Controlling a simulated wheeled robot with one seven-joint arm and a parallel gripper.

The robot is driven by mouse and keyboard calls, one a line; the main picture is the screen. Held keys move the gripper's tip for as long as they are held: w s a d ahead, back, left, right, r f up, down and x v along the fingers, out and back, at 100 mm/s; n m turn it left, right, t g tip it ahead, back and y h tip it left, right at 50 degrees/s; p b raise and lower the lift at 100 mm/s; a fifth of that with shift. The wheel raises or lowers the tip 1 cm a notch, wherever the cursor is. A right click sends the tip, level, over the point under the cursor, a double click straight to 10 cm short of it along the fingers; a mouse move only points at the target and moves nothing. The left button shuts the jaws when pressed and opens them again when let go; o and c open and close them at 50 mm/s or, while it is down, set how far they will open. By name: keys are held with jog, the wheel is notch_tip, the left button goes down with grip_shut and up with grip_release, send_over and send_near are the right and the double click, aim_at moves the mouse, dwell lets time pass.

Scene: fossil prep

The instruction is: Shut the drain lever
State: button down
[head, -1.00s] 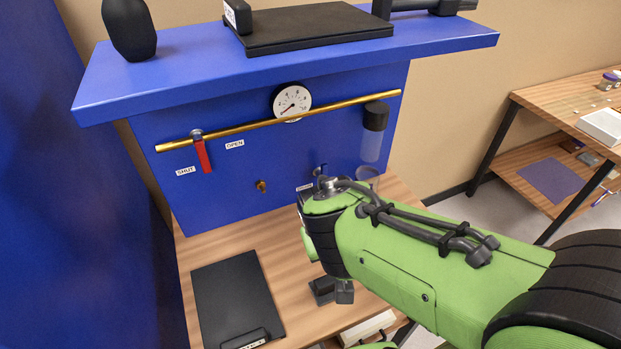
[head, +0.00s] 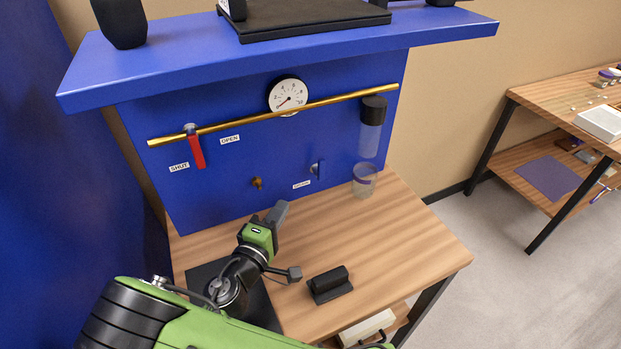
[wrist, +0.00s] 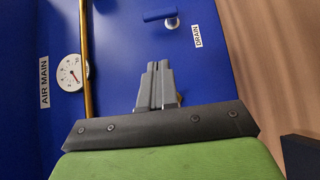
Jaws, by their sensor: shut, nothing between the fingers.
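The drain lever (head: 320,169) is a small blue handle on a silver pivot, on the lower right of the blue panel. A small white label (head: 301,184) sits below it. In the wrist view the lever (wrist: 160,14) is at the top, and its label (wrist: 196,36) reads DRAIN. My gripper (head: 279,211) is low in front of the panel, left of and below the lever. Its grey fingers (wrist: 155,84) are shut and empty, pointing at the panel, apart from the lever.
A brass pipe (head: 245,122) crosses the panel with a red lever (head: 196,152), between SHUT and OPEN labels. A gauge (head: 288,95), brass spout (head: 257,183) and clear jar (head: 365,180) are nearby. A black block (head: 329,284) lies on the wooden bench (head: 410,240).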

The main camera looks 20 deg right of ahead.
jog(key=shift+w+a, duration=0.1)
jog(key=shift+a, duration=0.1)
send_near(319, 167)
jog(key=shift+w+a+f+x, duration=0.25)
jog(key=shift+f+x, duration=0.25)
jog(key=shift+x, duration=2.85)
